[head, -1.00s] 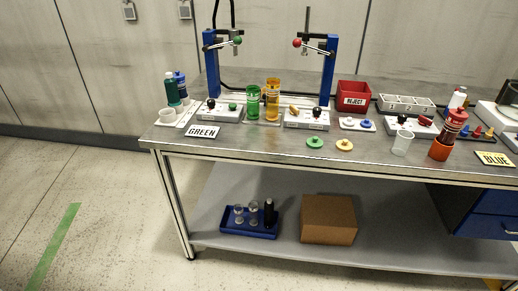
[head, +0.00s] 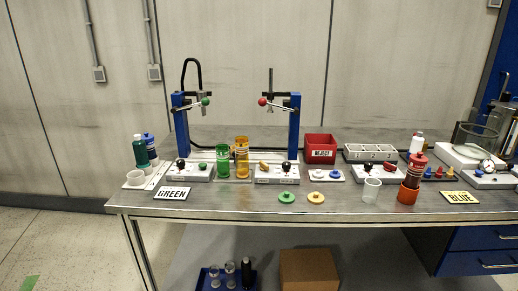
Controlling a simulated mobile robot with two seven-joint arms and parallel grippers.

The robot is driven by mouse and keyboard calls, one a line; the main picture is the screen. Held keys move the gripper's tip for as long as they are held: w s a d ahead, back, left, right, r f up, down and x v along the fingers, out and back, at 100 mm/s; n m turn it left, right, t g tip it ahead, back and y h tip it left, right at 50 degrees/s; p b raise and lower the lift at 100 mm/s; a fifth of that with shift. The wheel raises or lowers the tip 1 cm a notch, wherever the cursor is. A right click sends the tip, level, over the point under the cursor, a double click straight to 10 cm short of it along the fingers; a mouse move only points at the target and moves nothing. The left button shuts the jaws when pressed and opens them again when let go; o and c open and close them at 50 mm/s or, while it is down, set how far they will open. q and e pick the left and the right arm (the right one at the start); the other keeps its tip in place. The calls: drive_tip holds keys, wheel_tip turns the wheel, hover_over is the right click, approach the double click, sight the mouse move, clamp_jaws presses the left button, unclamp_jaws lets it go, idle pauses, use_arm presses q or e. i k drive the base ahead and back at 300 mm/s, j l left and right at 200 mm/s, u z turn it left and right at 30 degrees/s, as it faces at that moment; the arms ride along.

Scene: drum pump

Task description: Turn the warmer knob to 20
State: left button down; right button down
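Which device is the warmer cannot be told for certain. At the far right of the bench, a white unit (head: 463,158) carries a clear glass vessel (head: 478,138). In front of it is a low pale box (head: 492,181) with a round dial (head: 487,165) and a small blue part (head: 478,173). Three other pale control boxes have black knobs: the left box (head: 201,175), the middle box (head: 264,178) and the right box (head: 390,178). Their scale numbers are too small to read. Neither of my grippers is in view.
Green (head: 223,161) and orange (head: 242,157) cylinders stand between two blue posts.

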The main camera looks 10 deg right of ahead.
sight(368, 166)
drive_tip(key=z, duration=1.3)
drive_tip(key=i+l, duration=0.15)
drive_tip(key=i, duration=0.85)
drive_tip(key=i+u, duration=0.15)
drive_tip(key=u, duration=1.2)
